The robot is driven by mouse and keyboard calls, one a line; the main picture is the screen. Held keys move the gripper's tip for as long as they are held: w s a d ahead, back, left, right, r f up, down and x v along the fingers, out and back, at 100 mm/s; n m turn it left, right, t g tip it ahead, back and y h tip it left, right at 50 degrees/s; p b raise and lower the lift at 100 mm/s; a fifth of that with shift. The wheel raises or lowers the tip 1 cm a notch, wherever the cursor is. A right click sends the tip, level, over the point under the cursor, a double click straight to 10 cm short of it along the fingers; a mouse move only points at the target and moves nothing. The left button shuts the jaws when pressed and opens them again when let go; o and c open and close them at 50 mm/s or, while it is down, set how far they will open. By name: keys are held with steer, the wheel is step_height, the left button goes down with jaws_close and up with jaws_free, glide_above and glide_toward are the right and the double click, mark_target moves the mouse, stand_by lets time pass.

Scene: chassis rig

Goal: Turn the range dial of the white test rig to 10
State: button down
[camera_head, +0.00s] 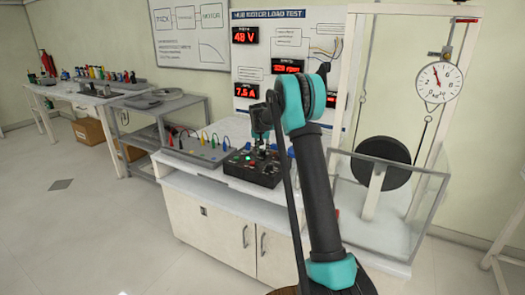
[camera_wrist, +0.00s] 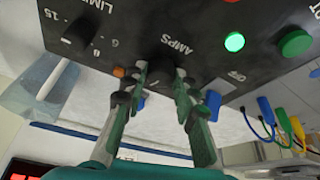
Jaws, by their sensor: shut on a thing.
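The white test rig (camera_head: 215,215) is a white bench with a black control box (camera_head: 252,168) on its top. In the wrist view the box's black panel (camera_wrist: 205,25) shows upside down, with the words LIMIT and AMPS. My gripper (camera_wrist: 163,80) is shut on a dark dial (camera_wrist: 161,68) next to the AMPS label. The fingers hide much of this dial, and I cannot read its setting. A second black dial (camera_wrist: 79,36) by LIMIT, with marks 0, 6 and 15, is apart from the fingers. My gripper (camera_head: 260,145) is above the box in the head view.
A lit green lamp (camera_wrist: 234,42) and a green button (camera_wrist: 295,43) are on the panel. Coloured plugs and wires (camera_wrist: 283,120) are beside the box. A clear-walled enclosure (camera_head: 385,215) with a black wheel (camera_head: 382,160) stands to the right.

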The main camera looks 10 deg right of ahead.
steer(key=n+y, duration=0.1)
steer(key=n, duration=0.1)
steer(key=n+y, duration=0.1)
steer(key=n, duration=0.2)
steer(key=shift+d, duration=0.2)
steer(key=shift+d+n+y, duration=0.1)
steer(key=shift+n+y, duration=0.7)
steer(key=shift+n, duration=1.6)
steer(key=c, duration=1.2)
jaws_free()
steer(key=v, duration=1.2)
steer(key=shift+w+d+r, duration=0.1)
steer(key=shift+w, duration=0.15)
